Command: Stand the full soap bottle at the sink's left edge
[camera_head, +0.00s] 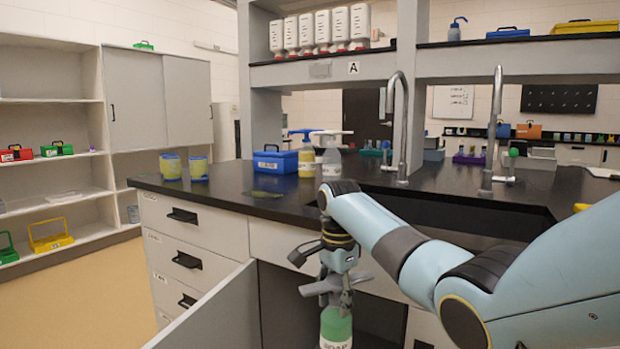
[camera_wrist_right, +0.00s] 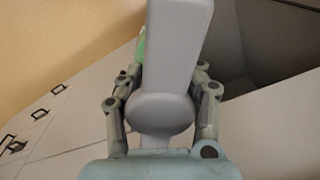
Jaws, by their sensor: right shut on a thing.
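A green soap bottle (camera_head: 336,326) with a "SOAP" label hangs roughly upright below counter height, its base cut off by the frame. My right gripper (camera_head: 334,288) is shut on its upper part. In the right wrist view the grey pump top (camera_wrist_right: 170,60) stands between the fingers, with a bit of green beside it. The dark sink (camera_head: 470,217) is set in the black counter (camera_head: 240,196); my right arm covers part of its front and left side. A pale, seemingly empty bottle (camera_head: 332,162) with a white pump stands on the counter left of the sink. My left gripper is not in view.
A cabinet door (camera_head: 215,310) stands open left of the held bottle. A yellow bottle (camera_head: 306,162) with a blue pump, a blue box (camera_head: 274,163) and two yellow-blue containers (camera_head: 170,167) stand on the counter. Tall taps (camera_head: 398,125) rise behind the sink.

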